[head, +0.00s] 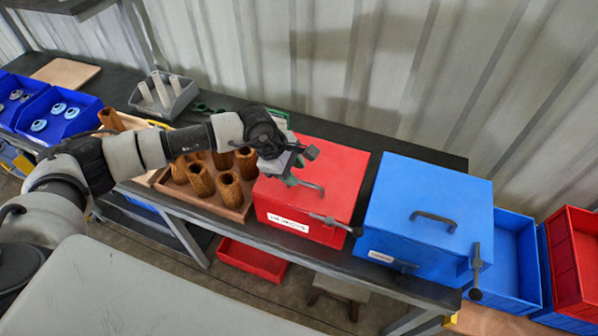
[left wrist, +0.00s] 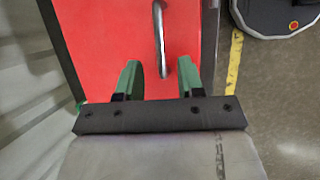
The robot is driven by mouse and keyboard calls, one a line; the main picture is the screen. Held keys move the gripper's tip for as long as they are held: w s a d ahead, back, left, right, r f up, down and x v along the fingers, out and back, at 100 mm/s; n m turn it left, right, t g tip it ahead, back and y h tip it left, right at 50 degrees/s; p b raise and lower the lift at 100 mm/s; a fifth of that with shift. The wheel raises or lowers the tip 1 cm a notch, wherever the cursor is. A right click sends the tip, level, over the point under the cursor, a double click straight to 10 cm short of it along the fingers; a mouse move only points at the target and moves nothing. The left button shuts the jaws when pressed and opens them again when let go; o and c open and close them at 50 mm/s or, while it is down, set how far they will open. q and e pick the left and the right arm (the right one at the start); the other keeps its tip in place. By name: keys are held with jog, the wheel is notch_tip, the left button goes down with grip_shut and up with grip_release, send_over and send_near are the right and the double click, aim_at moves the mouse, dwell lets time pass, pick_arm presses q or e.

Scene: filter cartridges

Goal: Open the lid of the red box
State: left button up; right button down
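The red box (head: 283,219) stands on the dark workbench with its lid (head: 336,169) down. A grey bar handle (head: 314,188) sits on the lid, and a dark lever (head: 335,224) is at its front right corner. My left gripper (head: 290,178) is over the left part of the lid, close to the handle. In the left wrist view, its green fingers (left wrist: 158,76) are open and apart. The lid handle (left wrist: 160,38) lies ahead, its near end reaching toward the gap between the fingertips. Contact cannot be told. My right gripper is not in view.
A blue box (head: 428,188) with a similar handle stands close to the right. A wooden tray (head: 237,215) of brown cartridges is directly left, under my left arm. A corrugated wall (head: 330,70) runs behind the workbench. Blue and red bins stand at far right.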

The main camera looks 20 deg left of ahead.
aim_at(301, 182)
pick_arm(q)
jog(key=shift+p+x, duration=0.35)
jog(key=shift+x, duration=1.35)
grip_shut()
